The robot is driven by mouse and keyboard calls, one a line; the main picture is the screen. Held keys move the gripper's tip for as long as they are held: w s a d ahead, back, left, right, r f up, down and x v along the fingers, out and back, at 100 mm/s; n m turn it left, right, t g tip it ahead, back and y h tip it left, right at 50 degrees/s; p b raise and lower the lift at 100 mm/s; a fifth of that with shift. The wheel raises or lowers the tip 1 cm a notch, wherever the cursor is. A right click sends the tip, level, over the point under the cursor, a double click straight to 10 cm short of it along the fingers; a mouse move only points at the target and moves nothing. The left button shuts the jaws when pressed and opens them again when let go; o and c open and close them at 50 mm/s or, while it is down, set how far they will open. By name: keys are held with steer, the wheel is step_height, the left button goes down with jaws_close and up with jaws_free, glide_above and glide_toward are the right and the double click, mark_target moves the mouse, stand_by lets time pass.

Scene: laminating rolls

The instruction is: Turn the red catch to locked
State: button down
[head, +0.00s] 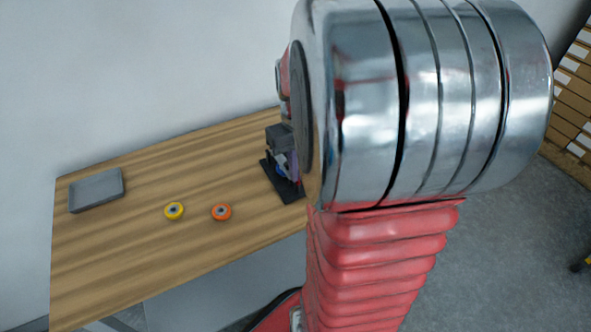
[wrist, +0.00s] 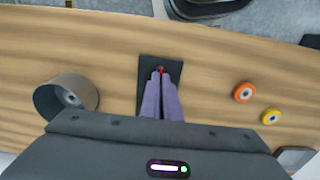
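In the head view my arm hides most of the gripper.
An orange roll (head: 221,212) and a yellow roll (head: 174,211) lie on the wooden table (head: 130,240), with a grey tray (head: 96,190) at the far left. The table between is clear.

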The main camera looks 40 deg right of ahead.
steer(key=c, duration=2)
jaws_free()
steer(key=shift+r, duration=0.1)
step_height(320, 180, up, 14)
steer(key=shift+f, duration=0.2)
